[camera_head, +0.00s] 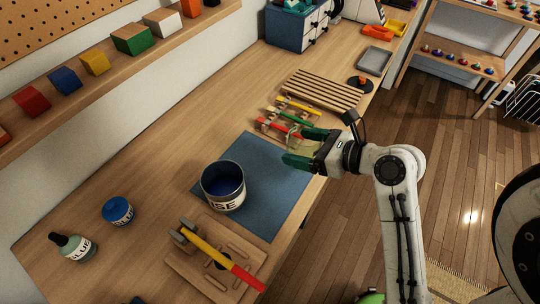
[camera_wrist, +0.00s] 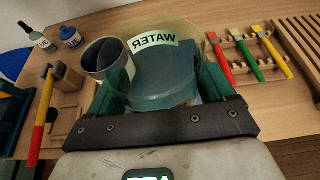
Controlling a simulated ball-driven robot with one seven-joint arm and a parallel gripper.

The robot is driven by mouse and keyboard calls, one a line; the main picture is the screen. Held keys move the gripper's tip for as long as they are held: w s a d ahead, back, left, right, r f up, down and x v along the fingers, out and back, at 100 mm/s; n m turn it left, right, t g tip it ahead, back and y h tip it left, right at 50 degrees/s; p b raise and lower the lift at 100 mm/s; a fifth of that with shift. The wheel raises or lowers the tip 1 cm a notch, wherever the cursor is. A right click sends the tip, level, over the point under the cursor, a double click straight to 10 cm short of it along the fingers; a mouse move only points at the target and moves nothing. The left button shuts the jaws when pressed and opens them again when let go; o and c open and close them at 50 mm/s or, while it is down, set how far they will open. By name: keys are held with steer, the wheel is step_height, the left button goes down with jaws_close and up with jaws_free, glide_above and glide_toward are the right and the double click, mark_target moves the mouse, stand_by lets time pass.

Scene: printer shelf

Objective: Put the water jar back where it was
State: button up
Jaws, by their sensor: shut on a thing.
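The water jar (camera_wrist: 155,75) is clear glass with a white "WATER" label that reads mirrored in the wrist view. My gripper (camera_wrist: 168,95) is shut on it, with a green finger on each side. In the head view, my gripper (camera_head: 303,147) is over the right edge of the blue mat (camera_head: 262,155), and the jar (camera_head: 298,146) is faint and partly hidden between the fingers. I cannot tell whether the jar's base touches anything.
A grey tin (camera_head: 223,187) with blue inside stands on the mat. Brushes in a wooden rack (camera_head: 290,115) lie just beyond my gripper, before a slatted wooden rack (camera_head: 318,92). A hammer (camera_head: 220,256) lies on a wooden board nearer.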

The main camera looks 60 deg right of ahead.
steer(key=w+f, duration=0.2)
steer(key=w, duration=0.1)
steer(key=w+d+f, duration=0.1)
steer(key=w+f, duration=0.2)
steer(key=w, duration=0.1)
steer(key=w+d+f+p, duration=0.1)
steer(key=w+f, duration=0.2)
steer(key=w, duration=0.1)
steer(key=shift+w+f, duration=0.1)
steer(key=shift+f, duration=0.1)
steer(key=shift+w+f, duration=0.15)
steer(key=shift+f, duration=0.75)
steer(key=shift+w+f, duration=0.1)
steer(key=shift+f, duration=0.8)
steer(key=o, duration=1.2)
steer(key=shift+f, duration=0.15)
steer(key=shift+s+r, duration=0.2)
steer(key=shift+s, duration=0.05)
steer(key=v, duration=1.1)
steer(key=shift+s+r+b, duration=0.15)
steer(key=shift+s+b, duration=0.1)
steer(key=shift+b, duration=0.1)
